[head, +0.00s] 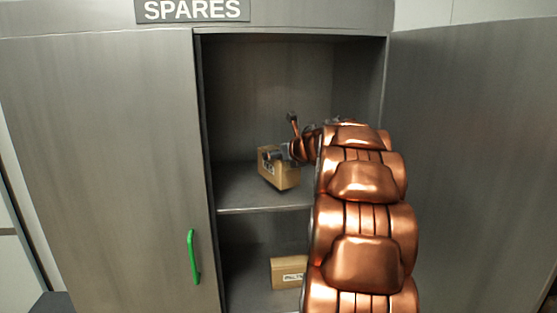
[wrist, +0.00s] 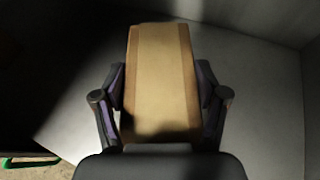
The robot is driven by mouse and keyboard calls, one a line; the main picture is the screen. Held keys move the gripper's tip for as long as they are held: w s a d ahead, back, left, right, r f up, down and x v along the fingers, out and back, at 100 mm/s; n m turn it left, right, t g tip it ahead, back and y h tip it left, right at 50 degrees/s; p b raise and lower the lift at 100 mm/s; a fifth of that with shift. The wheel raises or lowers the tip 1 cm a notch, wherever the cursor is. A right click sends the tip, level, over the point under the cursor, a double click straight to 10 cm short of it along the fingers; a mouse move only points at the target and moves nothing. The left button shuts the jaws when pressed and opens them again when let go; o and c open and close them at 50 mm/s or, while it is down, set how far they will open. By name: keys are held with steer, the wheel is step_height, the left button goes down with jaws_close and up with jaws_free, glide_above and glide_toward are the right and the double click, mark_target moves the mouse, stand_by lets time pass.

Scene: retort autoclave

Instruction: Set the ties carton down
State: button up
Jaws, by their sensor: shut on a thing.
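In the wrist view the carton (wrist: 161,75) sits between the two fingers of my gripper (wrist: 162,95), one on each side. Whether its underside touches the shelf or hangs just above it, I cannot tell.
A second brown carton (head: 289,272) with a white label lies on the lower shelf. The left cabinet door (head: 110,160) with a green handle (head: 193,257) is shut; the right door (head: 470,150) stands open. The upper shelf is bare left of the carton.

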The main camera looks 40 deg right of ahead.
steer(key=shift+f, duration=0.9)
steer(key=shift+f, duration=0.15)
steer(key=o, duration=1.5)
steer(key=shift+r, duration=0.25)
steer(key=shift+b+v, duration=2.2)
steer(key=shift+v, duration=3.8)
steer(key=shift+f, duration=0.2)
